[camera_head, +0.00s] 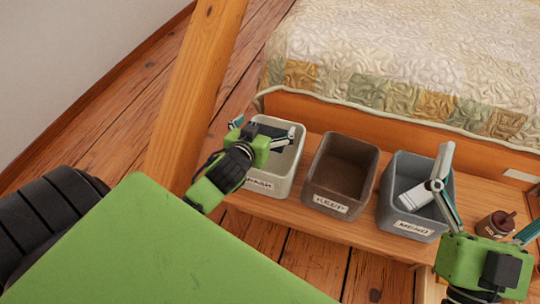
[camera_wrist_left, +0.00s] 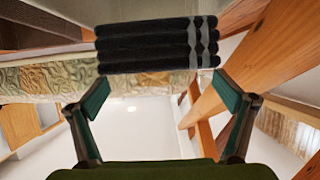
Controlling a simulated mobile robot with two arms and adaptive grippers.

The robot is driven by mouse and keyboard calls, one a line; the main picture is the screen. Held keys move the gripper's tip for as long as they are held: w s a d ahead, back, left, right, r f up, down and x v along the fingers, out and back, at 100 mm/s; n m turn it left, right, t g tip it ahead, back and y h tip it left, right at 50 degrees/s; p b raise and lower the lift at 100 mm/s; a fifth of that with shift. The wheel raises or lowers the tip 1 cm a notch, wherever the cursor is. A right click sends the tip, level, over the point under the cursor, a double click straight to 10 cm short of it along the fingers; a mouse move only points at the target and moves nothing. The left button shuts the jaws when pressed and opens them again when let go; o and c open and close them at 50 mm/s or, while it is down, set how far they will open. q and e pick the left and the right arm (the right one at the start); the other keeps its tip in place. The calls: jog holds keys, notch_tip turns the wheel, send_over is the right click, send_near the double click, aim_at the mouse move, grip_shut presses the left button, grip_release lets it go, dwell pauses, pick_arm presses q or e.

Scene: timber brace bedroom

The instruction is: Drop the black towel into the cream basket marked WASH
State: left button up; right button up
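The cream basket (camera_head: 292,172) stands at the left of the row on the wooden bench; its label is partly hidden by my left gripper (camera_head: 264,127). That gripper is over the basket's opening, its fingers spread wide. The folded black towel (camera_head: 276,137) shows dark at the opening, partly hidden by the gripper. In the left wrist view the towel (camera_wrist_left: 150,45) has grey stripes at one end and lies just beyond the spread fingertips (camera_wrist_left: 162,82), not visibly pinched. How deep it sits in the basket I cannot tell. My right gripper (camera_head: 490,190) is open and empty at the right.
A brown basket marked KEEP (camera_head: 342,172) and a grey basket marked MEND (camera_head: 412,225), with a pale item inside, stand beside the cream one. A small brown pot (camera_head: 494,226) is at the right. A timber post (camera_head: 195,95) rises left of the bench; the bed (camera_head: 410,60) is behind.

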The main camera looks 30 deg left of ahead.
pick_arm(q)
jog(key=shift+s, duration=0.1)
jog(key=v, duration=1.2)
dwell(0.4)
